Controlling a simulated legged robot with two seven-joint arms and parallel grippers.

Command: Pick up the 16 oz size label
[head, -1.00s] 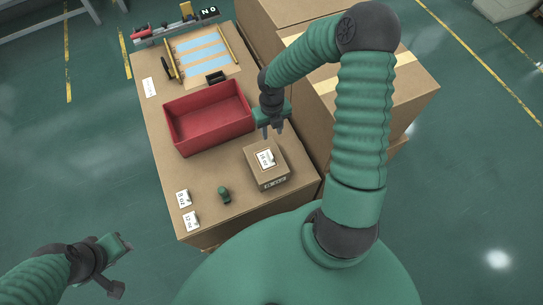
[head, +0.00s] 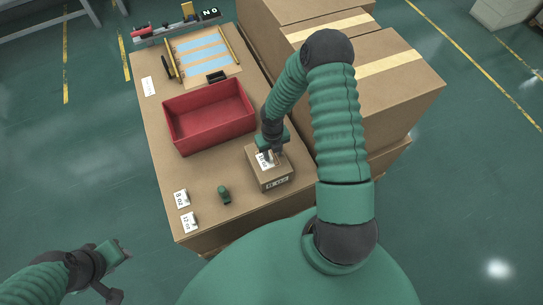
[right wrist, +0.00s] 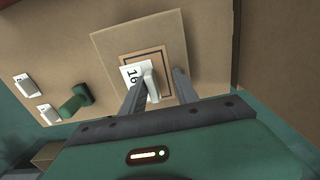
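The white 16 oz size label (head: 263,160) lies on top of a small cardboard box (head: 271,181) on the table's near right part. In the right wrist view the label (right wrist: 131,74) shows "16" and has a raised pale tab. My right gripper (head: 277,155) is just above the box, pointing down. In the right wrist view its two fingers (right wrist: 158,92) are apart, one on each side of the tab, with a gap on the right side. The gripper partly covers the label in the head view. My left gripper (head: 122,272) is open and empty, off the table at lower left.
Labels for 8 oz (head: 181,198) and 12 oz (head: 189,221) lie at the table's near left, beside a small green object (head: 224,194). A red bin (head: 172,134) stands behind the small box. Large cardboard boxes (head: 394,101) stand to the right.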

